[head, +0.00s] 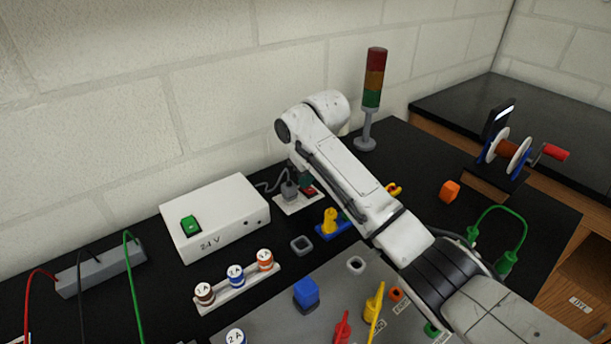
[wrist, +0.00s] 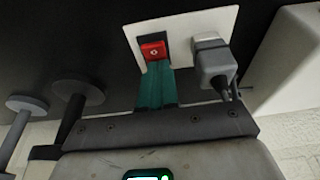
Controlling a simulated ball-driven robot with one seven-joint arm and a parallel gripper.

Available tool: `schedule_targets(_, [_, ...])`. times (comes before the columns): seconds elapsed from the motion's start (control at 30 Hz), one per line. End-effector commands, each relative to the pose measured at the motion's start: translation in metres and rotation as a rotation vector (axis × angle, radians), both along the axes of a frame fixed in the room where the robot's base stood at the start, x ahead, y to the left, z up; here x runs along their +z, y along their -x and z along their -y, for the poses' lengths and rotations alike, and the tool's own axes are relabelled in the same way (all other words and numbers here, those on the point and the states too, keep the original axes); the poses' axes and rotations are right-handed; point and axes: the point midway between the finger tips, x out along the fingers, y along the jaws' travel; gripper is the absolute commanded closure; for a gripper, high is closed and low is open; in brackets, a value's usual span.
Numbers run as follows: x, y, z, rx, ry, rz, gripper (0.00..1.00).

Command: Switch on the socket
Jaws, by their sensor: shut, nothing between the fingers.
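The socket is a white plate, seen in the wrist view (wrist: 189,28) and behind my arm in the head view (head: 290,208). It bears a red rocker switch (wrist: 153,50) in a dark surround, also in the head view (head: 310,191). A grey plug (wrist: 214,66) sits in the socket beside the switch, and its cable leads away. My gripper (wrist: 157,66) is shut and empty. Its teal fingertips are at the near edge of the switch in the wrist view; whether they touch it I cannot tell. In the head view my gripper (head: 306,181) is partly hidden.
A white 24 V box (head: 225,217) with a green switch (head: 190,225) stands left of the socket. A signal tower (head: 373,90) with red, orange and green sections stands behind to the right. A blue-based yellow part (head: 330,222) lies in front of the socket.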

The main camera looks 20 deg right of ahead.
Motion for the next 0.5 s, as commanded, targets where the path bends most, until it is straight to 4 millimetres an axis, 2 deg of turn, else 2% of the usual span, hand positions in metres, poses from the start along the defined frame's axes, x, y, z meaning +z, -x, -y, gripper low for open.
schedule_targets(0.5, [-0.003,0.015,0.005,-0.002,0.001,-0.012,1.00])
